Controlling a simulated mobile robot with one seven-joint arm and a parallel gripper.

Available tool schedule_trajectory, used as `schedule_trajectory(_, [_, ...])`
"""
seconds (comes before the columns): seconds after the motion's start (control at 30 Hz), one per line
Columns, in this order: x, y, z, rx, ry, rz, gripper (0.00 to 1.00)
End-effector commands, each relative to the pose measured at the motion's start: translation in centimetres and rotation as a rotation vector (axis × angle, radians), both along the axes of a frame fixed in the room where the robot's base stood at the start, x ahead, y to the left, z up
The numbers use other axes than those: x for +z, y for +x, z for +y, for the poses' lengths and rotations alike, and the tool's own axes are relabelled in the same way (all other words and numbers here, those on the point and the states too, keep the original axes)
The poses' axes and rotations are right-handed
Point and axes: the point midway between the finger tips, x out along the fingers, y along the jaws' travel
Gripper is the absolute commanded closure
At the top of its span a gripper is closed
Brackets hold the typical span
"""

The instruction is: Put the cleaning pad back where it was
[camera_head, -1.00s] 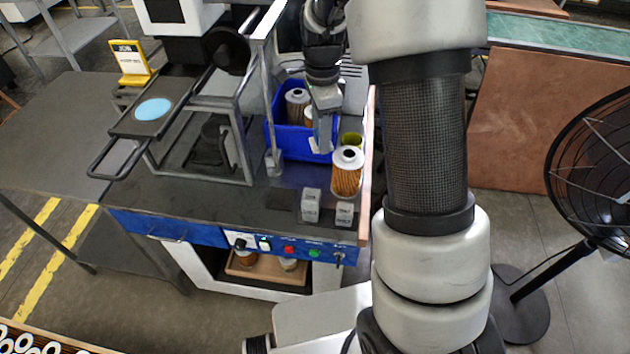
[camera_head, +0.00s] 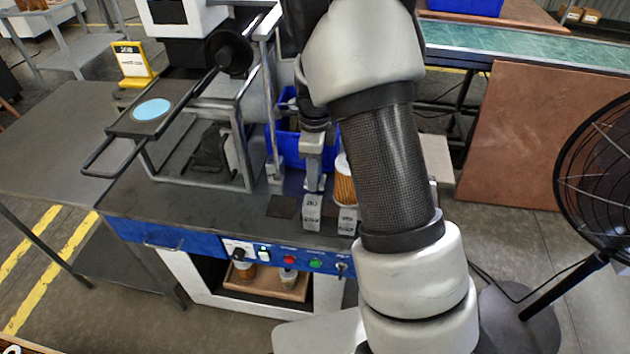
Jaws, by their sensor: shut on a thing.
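My gripper (camera_head: 314,184) points down over the bench, just behind the left one of two small grey lettered blocks (camera_head: 312,214). It is shut on a small, pale grey thing, which I take to be the cleaning pad; the fingers hide most of it and its outline is hard to make out. A flat dark square (camera_head: 283,206) lies on the bench top to the left of the blocks. I cannot tell whether the gripper's load touches the bench.
A pleated filter cartridge (camera_head: 346,188) stands right of my gripper, partly behind my arm. A blue bin (camera_head: 288,140) is behind. A metal frame (camera_head: 245,150) and a plate with a light blue disc (camera_head: 152,109) stand left. The bench front left of the dark square is clear.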

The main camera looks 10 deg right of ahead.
Motion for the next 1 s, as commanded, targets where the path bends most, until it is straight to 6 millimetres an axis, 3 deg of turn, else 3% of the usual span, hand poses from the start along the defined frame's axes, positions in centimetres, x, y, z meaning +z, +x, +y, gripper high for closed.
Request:
schedule_trajectory(0.17, [-2.7,-0.1,-0.1,-0.002,-0.001,0.003,0.83])
schedule_trajectory(0.53, [-3.1,0.0,0.0,0.0,-0.001,0.001,0.83])
schedule_trajectory(0.57, [-3.1,0.0,0.0,0.0,-0.001,0.001,0.6])
schedule_trajectory(0.67, [-3.1,0.0,0.0,0.0,-0.001,0.001,0.43])
schedule_trajectory(1.0, [-2.7,0.0,0.0,0.0,0.0,0.0,0.43])
